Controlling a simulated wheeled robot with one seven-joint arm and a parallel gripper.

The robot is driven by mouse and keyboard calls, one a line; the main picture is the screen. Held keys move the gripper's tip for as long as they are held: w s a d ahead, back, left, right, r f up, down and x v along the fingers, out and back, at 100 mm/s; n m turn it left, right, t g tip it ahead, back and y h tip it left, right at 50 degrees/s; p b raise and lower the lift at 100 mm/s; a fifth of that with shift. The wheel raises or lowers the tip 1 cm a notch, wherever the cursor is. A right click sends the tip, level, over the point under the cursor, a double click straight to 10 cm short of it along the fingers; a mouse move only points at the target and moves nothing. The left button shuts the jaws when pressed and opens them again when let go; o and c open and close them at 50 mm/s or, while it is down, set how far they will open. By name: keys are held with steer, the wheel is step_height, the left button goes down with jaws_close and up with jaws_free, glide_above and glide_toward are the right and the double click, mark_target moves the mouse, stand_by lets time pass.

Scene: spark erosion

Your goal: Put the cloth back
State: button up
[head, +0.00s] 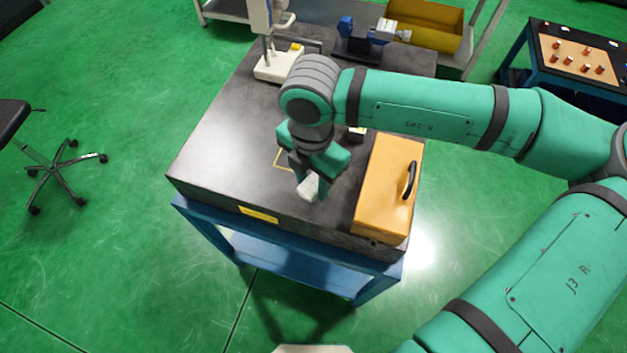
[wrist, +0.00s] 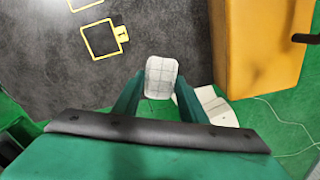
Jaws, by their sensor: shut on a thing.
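The cloth (head: 308,189) is a small whitish pad held between the fingers of my gripper (head: 310,180), near the front edge of the dark table top (head: 225,150). In the wrist view the cloth (wrist: 161,78) shows a faint grid of lines, and my gripper's fingers (wrist: 155,88) are on both sides of it. The gripper points down; I cannot tell whether the cloth touches the table. A yellow outline (wrist: 100,40) with a small tag is marked on the table, left of and beyond the cloth. My arm partly hides this outline in the head view.
An orange box with a dark handle (head: 388,190) stands close to the right of my gripper. A white stand device (head: 280,62) and a blue-grey vise-like tool (head: 368,38) are at the table's back. A small pale block (head: 357,133) is by my arm. The table's left side is clear.

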mark_target(314, 183)
steer(key=f, duration=0.3)
steer(key=shift+w+d+f, duration=0.1)
steer(key=shift+w+f, duration=0.05)
steer(key=shift+w, duration=0.25)
steer(key=shift+s+f, duration=0.15)
steer(key=shift+s, duration=0.1)
steer(key=shift+f, duration=0.1)
steer(key=o, duration=1)
step_height(314, 183, up, 12)
steer(key=shift+r, duration=0.15)
steer(key=shift+w, duration=0.1)
